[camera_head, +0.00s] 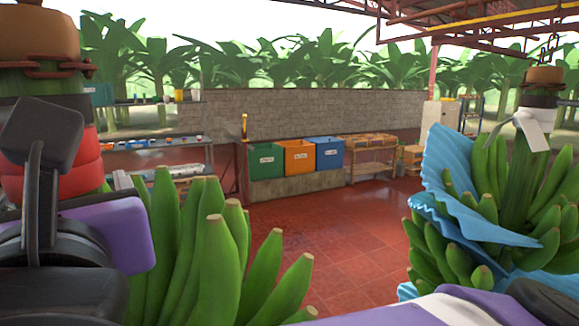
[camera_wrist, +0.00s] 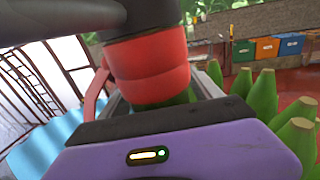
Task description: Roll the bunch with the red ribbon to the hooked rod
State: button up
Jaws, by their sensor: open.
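The bunch of green bananas (camera_head: 215,255) with the red ribbon hangs close at the left of the head view. Its red ribbon (camera_head: 82,178) wraps the stem below a rusty chain (camera_head: 50,67); the ribbon also shows in the wrist view (camera_wrist: 152,65), with a loose tail on the left. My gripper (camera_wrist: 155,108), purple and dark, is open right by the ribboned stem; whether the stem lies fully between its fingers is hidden. Its purple part also shows in the head view, in front of the bunch. I cannot make out the hooked rod for certain; a thin yellow-topped post (camera_head: 244,128) stands farther back.
Another bunch (camera_head: 500,185) hangs at the right with a blue cover (camera_head: 455,170) and a white ribbon (camera_head: 532,128). Green, orange and blue bins (camera_head: 329,153) stand by the grey wall (camera_head: 330,113). Red tiled floor (camera_head: 335,235) lies open between the bunches.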

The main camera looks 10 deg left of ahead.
grip_shut()
dwell(0.3)
